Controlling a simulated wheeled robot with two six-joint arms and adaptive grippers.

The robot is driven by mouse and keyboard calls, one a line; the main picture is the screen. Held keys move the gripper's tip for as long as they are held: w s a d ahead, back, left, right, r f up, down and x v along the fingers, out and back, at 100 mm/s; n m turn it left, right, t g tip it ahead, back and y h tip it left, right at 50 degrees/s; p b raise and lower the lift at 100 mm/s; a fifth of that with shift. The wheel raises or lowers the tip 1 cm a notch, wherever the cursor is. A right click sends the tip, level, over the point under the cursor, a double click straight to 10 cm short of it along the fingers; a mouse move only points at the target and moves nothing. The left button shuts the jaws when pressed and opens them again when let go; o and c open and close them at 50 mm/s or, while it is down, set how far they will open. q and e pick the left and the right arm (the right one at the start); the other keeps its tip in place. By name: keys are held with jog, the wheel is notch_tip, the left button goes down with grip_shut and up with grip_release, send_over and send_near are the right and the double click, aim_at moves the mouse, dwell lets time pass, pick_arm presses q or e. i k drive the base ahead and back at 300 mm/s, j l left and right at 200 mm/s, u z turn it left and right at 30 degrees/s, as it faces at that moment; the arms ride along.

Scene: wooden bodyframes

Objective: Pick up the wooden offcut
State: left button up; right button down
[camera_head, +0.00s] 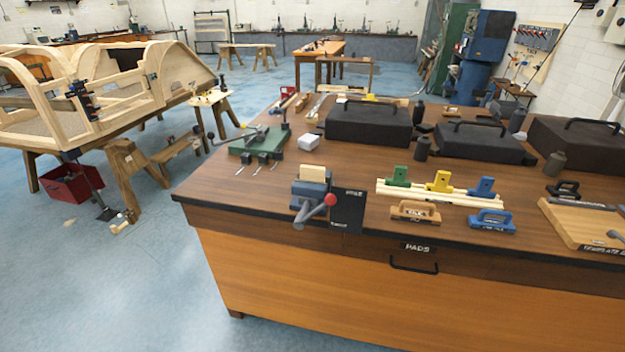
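A small pale wooden block (313,173), which looks like the wooden offcut, stands upright in the blue vise (309,193) at the front left edge of the wooden workbench (250,200). The vise has a grey handle and a red ball knob (330,199). I cannot tell how tightly the jaws hold the block. Other small pale wood pieces (120,226) lie on the floor at the left, too small to make out well. Neither of my grippers is in view.
Black cases (370,125), coloured blocks on pale strips (438,183) and sanding pads (415,211) fill the right. A wooden bodyframe (95,95) stands left.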

aim_at(307, 172)
jog(key=u, duration=5.9)
jog(key=k+j, duration=0.1)
jog(key=k+j+z, duration=0.5)
jog(key=z, duration=0.15)
jog(key=j+z, duration=0.1)
jog(key=z, duration=3.4)
